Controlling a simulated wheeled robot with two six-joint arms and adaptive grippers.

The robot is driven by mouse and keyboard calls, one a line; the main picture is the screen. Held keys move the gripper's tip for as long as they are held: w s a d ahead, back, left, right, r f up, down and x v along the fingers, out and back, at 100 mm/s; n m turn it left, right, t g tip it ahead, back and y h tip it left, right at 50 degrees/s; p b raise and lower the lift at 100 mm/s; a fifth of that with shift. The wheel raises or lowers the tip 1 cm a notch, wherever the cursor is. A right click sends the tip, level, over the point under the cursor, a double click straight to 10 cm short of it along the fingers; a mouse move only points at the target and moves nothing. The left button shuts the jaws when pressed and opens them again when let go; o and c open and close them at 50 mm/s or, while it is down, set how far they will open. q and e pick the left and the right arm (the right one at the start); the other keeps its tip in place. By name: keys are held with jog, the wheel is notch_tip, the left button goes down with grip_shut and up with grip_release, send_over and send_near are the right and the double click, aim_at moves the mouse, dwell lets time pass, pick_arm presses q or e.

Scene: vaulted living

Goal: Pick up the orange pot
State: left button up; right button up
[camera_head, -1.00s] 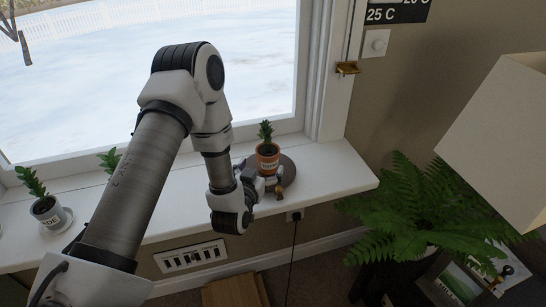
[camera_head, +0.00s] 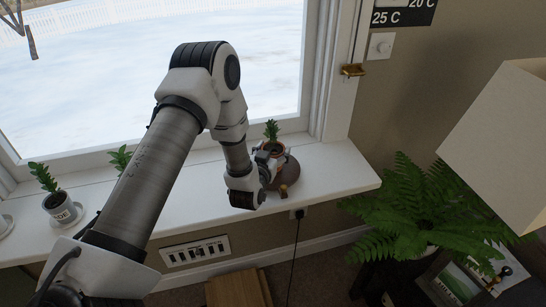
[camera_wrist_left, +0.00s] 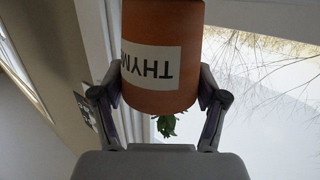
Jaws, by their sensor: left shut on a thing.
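The orange pot (camera_wrist_left: 188,88) has a white label reading "THYM…", upside down in the left wrist view, and green leaves show beyond it. In the head view the pot (camera_head: 279,148) is partly hidden by my left gripper (camera_head: 268,158), with its green plant (camera_head: 271,130) sticking up. In the left wrist view my left gripper (camera_wrist_left: 160,102) has one finger on each side of the pot, shut on it. The pot is at the round brown plate (camera_head: 291,176) on the white windowsill; I cannot tell whether it still touches it. My right gripper is not in view.
A window is behind. A fern (camera_head: 425,205) and a cream lampshade (camera_head: 500,140) are at the right. A small brownish item (camera_head: 283,190) lies at the plate's front.

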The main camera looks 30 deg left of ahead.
aim_at(273, 149)
pick_arm(q)
jog(key=shift+w, duration=0.1)
jog(key=shift+r, duration=0.7)
notch_tip(273, 149, up, 2)
jog(key=shift+r+b, duration=0.15)
jog(key=shift+b, duration=0.3)
jog(key=d+f+p+v, duration=0.15)
jog(key=p+v, duration=0.25)
jog(key=v, duration=1.2)
jog(key=w+d+m+h, duration=0.1)
jog(key=w+d+h, duration=0.1)
jog(key=d, duration=0.4)
jog(key=w+d+f+m+h, duration=0.1)
jog(key=w+d+m+h, duration=0.1)
jog(key=w+d, duration=0.3)
jog(key=shift+w+d+t+b, duration=0.3)
jog(key=shift+d+b, duration=0.05)
jog(key=shift+d, duration=0.85)
